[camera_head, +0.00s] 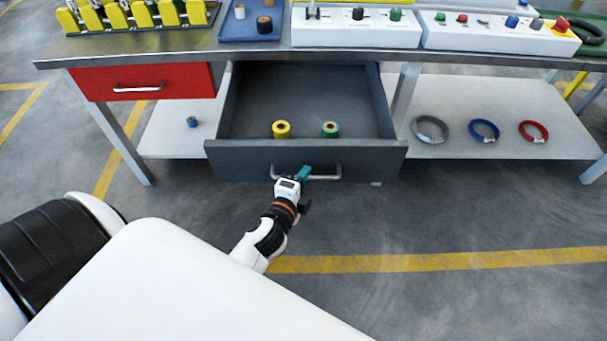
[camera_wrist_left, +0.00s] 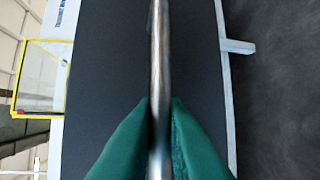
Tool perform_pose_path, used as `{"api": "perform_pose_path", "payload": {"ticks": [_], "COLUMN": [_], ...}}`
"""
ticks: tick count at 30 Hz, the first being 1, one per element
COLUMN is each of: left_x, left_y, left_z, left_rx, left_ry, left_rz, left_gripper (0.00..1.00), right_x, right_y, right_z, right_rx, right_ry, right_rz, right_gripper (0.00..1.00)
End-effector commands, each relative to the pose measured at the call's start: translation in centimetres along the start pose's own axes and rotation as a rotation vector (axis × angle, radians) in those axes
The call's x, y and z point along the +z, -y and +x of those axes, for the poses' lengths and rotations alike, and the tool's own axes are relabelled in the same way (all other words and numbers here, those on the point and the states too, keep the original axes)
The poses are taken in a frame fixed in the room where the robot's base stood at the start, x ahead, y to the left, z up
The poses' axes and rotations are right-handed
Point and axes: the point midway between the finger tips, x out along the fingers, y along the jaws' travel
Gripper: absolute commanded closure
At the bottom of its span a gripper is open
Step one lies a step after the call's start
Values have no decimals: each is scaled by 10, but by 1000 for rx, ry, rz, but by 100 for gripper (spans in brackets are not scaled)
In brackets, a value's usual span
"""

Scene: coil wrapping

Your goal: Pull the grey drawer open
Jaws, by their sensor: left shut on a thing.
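The grey drawer (camera_head: 235,157) stands pulled out from under the workbench in the head view, with its inside open to sight. A yellow tape roll (camera_head: 281,130) and a green tape roll (camera_head: 330,130) stand inside it near the front. My left gripper (camera_head: 303,174) is at the drawer's bar handle (camera_head: 327,177). In the left wrist view its green fingers (camera_wrist_left: 160,125) are shut on the metal handle bar (camera_wrist_left: 159,60), one on each side, with the dark drawer front (camera_wrist_left: 105,70) behind. My right gripper is not in view.
A closed red drawer (camera_head: 180,82) is to the left. The workbench top (camera_head: 260,52) carries trays and control boxes. The lower shelf (camera_head: 500,105) holds grey, blue and red coils. The floor in front of the drawer is clear apart from my arm.

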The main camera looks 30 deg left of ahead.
Motion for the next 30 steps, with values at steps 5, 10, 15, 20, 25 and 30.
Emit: {"api": "perform_pose_path", "payload": {"ticks": [5,10,15,20,25,30], "left_x": [0,0,0,-1,0,-1], "left_y": [0,0,1,2,2,2], "left_z": [0,0,-13,-45,-82,-108], "left_rx": [-1,-1,-3,-5,-5,-3], "left_ry": [0,0,0,-2,-2,-2], "left_rz": [0,0,-1,-2,-3,-2], "left_gripper": [80,80,80,80,80,80], "right_x": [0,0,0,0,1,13], "right_y": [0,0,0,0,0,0], "right_z": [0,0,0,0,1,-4], "right_rx": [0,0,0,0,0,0], "right_ry": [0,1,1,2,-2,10], "right_rz": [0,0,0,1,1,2], "right_gripper": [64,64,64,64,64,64]}}
